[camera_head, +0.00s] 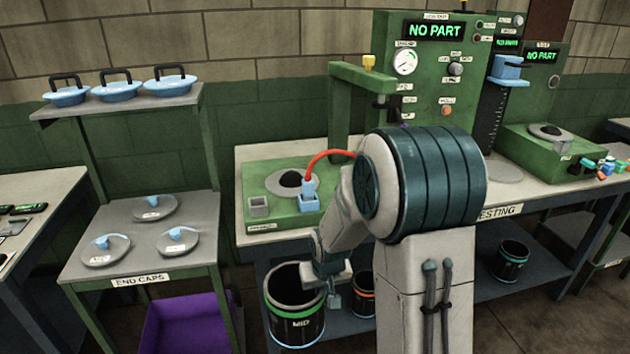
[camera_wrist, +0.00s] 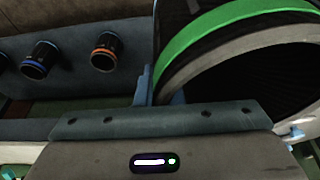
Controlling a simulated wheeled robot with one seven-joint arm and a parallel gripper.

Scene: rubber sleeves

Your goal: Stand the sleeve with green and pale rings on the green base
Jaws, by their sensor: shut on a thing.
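The black sleeve with a green ring and a paler rim (camera_head: 297,322), marked MID, is upright at the lower front of the bench. It also fills the upper right of the wrist view (camera_wrist: 210,45), where its open mouth shows. My gripper (camera_head: 328,290) is shut on the sleeve's wall at its right side; in the wrist view the blue fingers (camera_wrist: 163,95) sit either side of the wall. The green base (camera_head: 262,217) on the bench top carries a grey disc with a dark dome (camera_head: 290,179). No sleeve stands on it.
A sleeve with an orange ring (camera_head: 362,303) and one with a blue ring (camera_head: 510,262) stand on the lower shelf. A red hose (camera_head: 327,155) arches over the base beside a green post (camera_head: 340,125). A stand with end caps (camera_head: 98,250) is at left, above a purple bin (camera_head: 185,325).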

